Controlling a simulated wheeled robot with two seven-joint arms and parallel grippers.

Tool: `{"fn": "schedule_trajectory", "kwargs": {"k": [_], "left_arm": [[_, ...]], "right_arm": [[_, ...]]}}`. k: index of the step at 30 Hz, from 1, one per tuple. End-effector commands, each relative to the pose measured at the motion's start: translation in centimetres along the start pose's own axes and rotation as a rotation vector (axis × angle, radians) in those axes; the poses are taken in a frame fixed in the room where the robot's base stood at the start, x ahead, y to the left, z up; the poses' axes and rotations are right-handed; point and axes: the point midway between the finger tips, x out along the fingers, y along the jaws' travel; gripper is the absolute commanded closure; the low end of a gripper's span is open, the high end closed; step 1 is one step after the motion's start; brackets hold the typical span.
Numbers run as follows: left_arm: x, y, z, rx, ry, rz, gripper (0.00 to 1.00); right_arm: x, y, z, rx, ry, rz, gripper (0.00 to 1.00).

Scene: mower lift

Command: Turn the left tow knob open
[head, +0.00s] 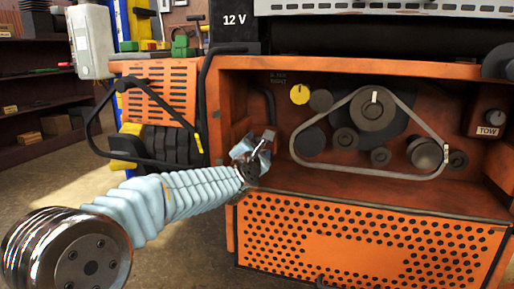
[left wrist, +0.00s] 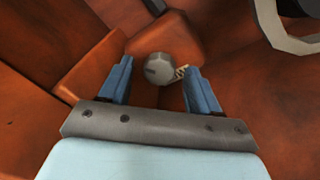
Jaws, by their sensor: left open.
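In the left wrist view a small round grey knob (left wrist: 159,68) with a dark mark on its face sits on a red-brown block in the corner of the orange housing. My left gripper (left wrist: 160,66) is open, with one blue finger to each side of the knob and a gap to both. I cannot tell whether the fingertips reach past the knob's face. In the head view my left gripper (head: 258,150) is inside the housing at its left wall and hides this knob. A second knob, labelled TOW (head: 494,118), sits on the housing's right side. My right gripper is not in view.
A belt (head: 335,175) runs around several dark pulleys on the back wall, right of my gripper. A yellow knob (head: 300,94) is above it. The orange perforated panel (head: 350,240) lies below. A black bent bar (head: 205,85) stands left of the opening.

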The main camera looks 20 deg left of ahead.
Motion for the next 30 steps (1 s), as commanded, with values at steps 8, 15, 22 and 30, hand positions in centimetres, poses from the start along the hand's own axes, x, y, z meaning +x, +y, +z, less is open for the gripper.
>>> {"fn": "schedule_trajectory", "kwargs": {"k": [8,15,22,30], "left_arm": [[0.09,0.0,0.01,-0.001,0.0,0.0,0.41],[0.07,-0.01,0.02,-0.001,0.0,0.0,0.77],[0.06,-0.02,0.0,-0.004,0.0,0.0,0.93],[0.07,-0.13,-0.14,-0.079,0.006,-0.007,0.93]], "right_arm": [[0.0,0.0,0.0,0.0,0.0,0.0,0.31],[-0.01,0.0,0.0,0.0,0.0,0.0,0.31],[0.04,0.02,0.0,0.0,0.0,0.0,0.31],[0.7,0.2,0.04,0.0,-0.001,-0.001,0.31]]}}
